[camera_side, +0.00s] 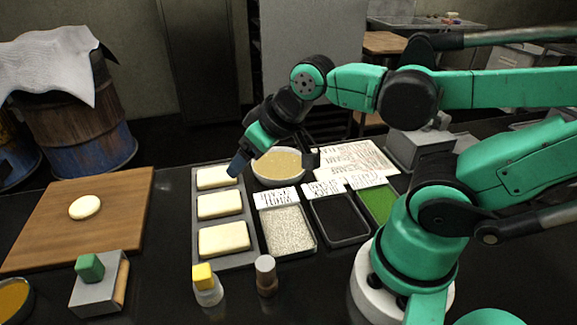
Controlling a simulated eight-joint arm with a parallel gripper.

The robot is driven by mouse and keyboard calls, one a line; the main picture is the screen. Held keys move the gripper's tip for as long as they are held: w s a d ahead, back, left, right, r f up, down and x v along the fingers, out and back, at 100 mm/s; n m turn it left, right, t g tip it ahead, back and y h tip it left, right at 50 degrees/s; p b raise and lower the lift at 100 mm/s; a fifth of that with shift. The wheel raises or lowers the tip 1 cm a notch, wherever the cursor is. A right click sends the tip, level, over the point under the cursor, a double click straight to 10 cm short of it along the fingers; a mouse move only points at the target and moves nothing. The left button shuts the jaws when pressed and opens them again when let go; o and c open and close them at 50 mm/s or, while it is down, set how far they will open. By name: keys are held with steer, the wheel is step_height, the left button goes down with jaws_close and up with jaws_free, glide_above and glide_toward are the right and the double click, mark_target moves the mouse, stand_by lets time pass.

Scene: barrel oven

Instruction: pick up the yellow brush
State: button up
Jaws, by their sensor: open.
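A small upright piece with a yellow top (204,276) and a pale lower part stands at the front of the table, just below the dough tray. It is the only clearly yellow-topped thing in view and looks like the yellow brush, though its bristles cannot be made out. My gripper (274,162) is open and empty, with its two fingers spread over the far end of the tray and the bowl. It is well behind and above the yellow piece and apart from it.
A grey tray (248,240) holds pale dough pieces. Behind it is a cream bowl (279,180); labelled containers (340,243) are to the right. A dark-and-beige small cylinder (265,275) stands close right of the yellow piece. A grey block (88,299) bears a green block (90,267) at left.

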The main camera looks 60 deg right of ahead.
steer(key=a+f+m+g+y, duration=0.1)
steer(key=a+m+g, duration=0.25)
steer(key=a, duration=0.35)
steer(key=m+g, duration=0.3)
steer(key=m, duration=0.2)
glide_above(201, 271)
steer(key=f, duration=0.3)
steer(key=shift+w+d+f+n+h, duration=0.2)
steer(key=shift+d+f+n+h, duration=0.1)
steer(key=shift+d+h, duration=0.1)
steer(key=shift+s+a+f+g, duration=0.15)
steer(key=shift+a+f+g, duration=0.05)
steer(key=shift+a+g, duration=0.1)
steer(key=shift+a+f, duration=0.1)
steer(key=shift+f, duration=2.7)
steer(key=c, duration=1)
